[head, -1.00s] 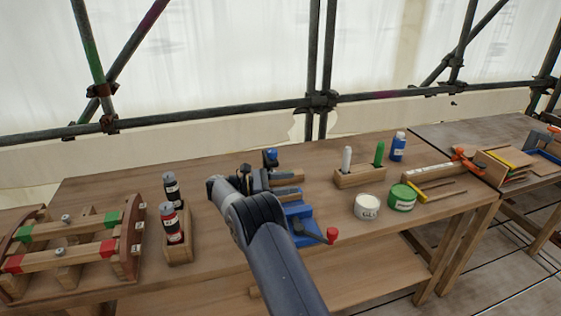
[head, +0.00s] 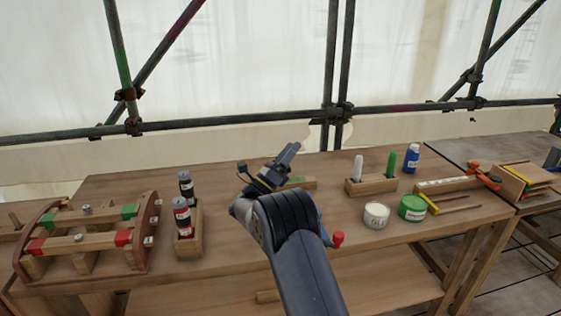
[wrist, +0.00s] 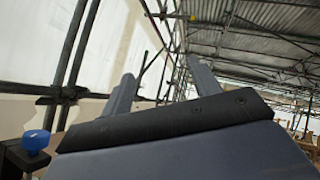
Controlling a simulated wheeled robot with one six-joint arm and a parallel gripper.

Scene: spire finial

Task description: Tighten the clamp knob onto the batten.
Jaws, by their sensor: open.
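The clamp knob (wrist: 36,142) is blue and sits on a dark clamp part at the lower left of the wrist view. In the head view it is hidden behind my gripper. A wooden piece with some green on it, probably the batten (head: 303,183), shows just right of my wrist above the bench; the rest is covered by my arm. My gripper (head: 293,148) is raised over the back of the bench, pointing up and right. In the wrist view its two grey fingers (wrist: 164,85) stand apart with nothing between them. It does not touch the knob.
The blue vise is mostly hidden by my arm; its red handle end (head: 338,239) shows. Left are a bottle rack (head: 190,248) and a wooden frame (head: 147,222). Right are a marker block (head: 371,187), a white tub (head: 376,215) and a green tin (head: 412,208).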

